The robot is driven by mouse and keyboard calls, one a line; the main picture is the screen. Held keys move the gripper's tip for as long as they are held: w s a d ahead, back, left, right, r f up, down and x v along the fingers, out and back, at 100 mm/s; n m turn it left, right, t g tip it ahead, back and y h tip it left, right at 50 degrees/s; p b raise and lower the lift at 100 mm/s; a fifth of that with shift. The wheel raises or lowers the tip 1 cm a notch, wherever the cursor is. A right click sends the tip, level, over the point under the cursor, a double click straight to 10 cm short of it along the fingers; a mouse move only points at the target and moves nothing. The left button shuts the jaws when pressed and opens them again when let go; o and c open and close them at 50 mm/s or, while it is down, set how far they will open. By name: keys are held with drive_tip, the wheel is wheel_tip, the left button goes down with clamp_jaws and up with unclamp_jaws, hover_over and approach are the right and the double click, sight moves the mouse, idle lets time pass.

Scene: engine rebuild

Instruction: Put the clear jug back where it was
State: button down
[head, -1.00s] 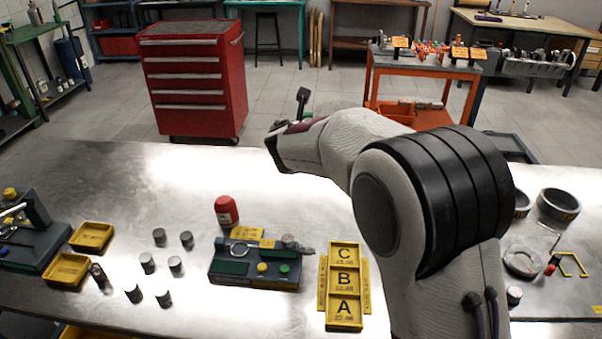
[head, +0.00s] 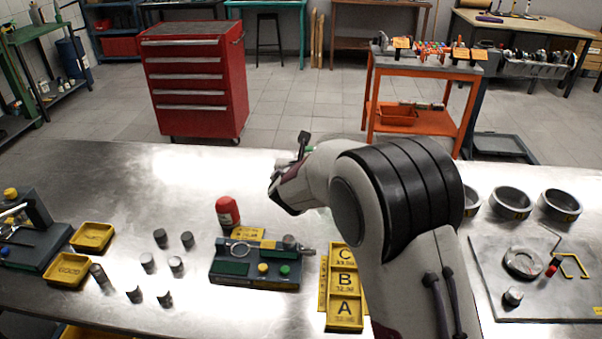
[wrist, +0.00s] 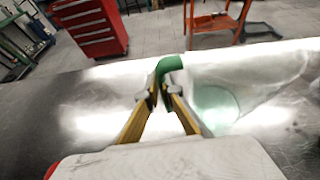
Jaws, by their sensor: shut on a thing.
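In the wrist view my gripper (wrist: 160,94) is shut on the green handle (wrist: 171,64) of the clear jug (wrist: 216,104). The jug's see-through, pale green body shows to the right of the fingers, over the bright metal bench. I cannot tell whether its base touches the bench.
The metal bench (head: 130,200) is clear at the back left. Nearer stand a red bottle (head: 227,212), a gauge block (head: 254,265), lettered yellow trays (head: 344,314) and several small cylinders (head: 160,237). Grey rings (head: 560,205) and a grey mat (head: 490,262) lie right.

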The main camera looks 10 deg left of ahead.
drive_tip(key=shift+f, duration=2.15)
drive_tip(key=c, duration=2.2)
unclamp_jaws()
drive_tip(key=shift+c, duration=0.2)
drive_tip(key=shift+f, duration=0.1)
drive_tip(key=shift+s, duration=0.1)
drive_tip(key=v, duration=0.7)
drive_tip(key=shift+s, duration=0.4)
